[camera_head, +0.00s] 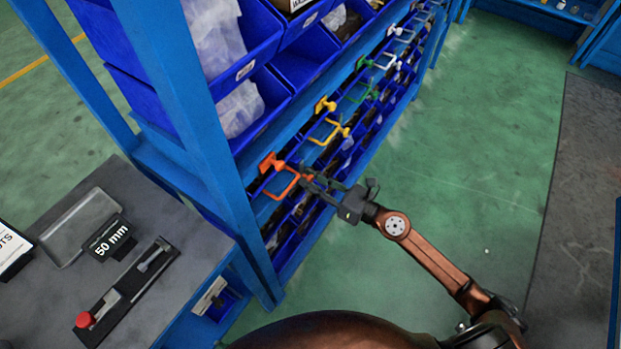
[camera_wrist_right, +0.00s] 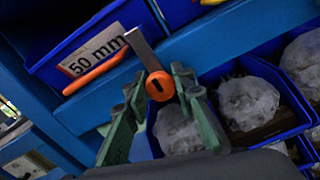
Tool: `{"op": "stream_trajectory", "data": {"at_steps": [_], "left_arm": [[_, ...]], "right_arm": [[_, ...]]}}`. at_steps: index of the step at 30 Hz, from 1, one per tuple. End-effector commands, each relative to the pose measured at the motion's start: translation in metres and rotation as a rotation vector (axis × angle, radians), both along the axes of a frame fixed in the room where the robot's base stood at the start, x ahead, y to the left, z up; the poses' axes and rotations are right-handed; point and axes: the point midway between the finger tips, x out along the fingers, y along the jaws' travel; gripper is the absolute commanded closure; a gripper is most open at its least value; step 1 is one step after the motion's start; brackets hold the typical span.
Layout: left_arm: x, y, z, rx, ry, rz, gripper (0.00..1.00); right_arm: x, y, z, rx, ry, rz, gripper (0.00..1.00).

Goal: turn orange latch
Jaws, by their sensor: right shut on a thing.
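The orange latch (camera_head: 284,186) is on the blue rack's near end, the nearest in a row of coloured latches. In the right wrist view its round orange knob (camera_wrist_right: 160,86) with a dark slot sits between the fingertips. A grey metal strip runs up and left from the knob, and an orange bar (camera_wrist_right: 97,74) slants to its left. My right gripper (camera_head: 308,181) reaches the latch from the right, shut on it; its two green fingers (camera_wrist_right: 158,97) flank the knob. The exact finger contact is partly hidden. My left gripper is in neither view.
Yellow (camera_head: 330,130), green and white latches continue along the blue rack. Blue bins (camera_head: 262,100) hold bagged parts. A grey bench (camera_head: 160,205) with a "50 mm" block and a red-knobbed tool stands at left. Green floor right of the rack is open.

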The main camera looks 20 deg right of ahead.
Motion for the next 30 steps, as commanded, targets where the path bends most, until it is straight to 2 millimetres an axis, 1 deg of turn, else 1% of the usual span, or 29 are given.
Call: {"op": "stream_trajectory", "data": {"at_steps": [1, 5, 13, 14, 16, 20, 24, 25, 30], "left_arm": [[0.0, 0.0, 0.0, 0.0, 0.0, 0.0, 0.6], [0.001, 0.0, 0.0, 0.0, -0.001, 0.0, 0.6], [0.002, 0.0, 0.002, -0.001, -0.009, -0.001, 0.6], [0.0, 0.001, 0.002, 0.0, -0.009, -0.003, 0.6], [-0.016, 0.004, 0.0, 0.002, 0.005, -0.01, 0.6], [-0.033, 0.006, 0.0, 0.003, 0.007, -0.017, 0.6], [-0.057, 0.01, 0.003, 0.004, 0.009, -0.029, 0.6], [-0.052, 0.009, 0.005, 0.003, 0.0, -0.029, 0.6], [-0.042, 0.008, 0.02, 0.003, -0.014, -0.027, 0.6]], "right_arm": [[0.0, 0.0, 0.0, 0.0, 0.0, -0.001, 0.92], [0.0, 0.0, 0.0, 0.0, 0.0, -0.001, 1.0], [0.0, 0.0, 0.001, 0.022, 0.016, -0.001, 1.0], [0.0, 0.0, 0.002, 0.03, 0.021, -0.001, 1.0], [0.0, 0.0, 0.002, 0.053, 0.039, -0.001, 1.0], [0.0, -0.001, 0.003, 0.111, 0.085, -0.002, 1.0], [0.0, -0.001, 0.005, 0.203, 0.155, -0.001, 1.0], [0.0, -0.001, 0.004, 0.223, 0.172, -0.002, 1.0], [0.001, -0.002, 0.005, 0.352, 0.271, -0.002, 1.0]]}}
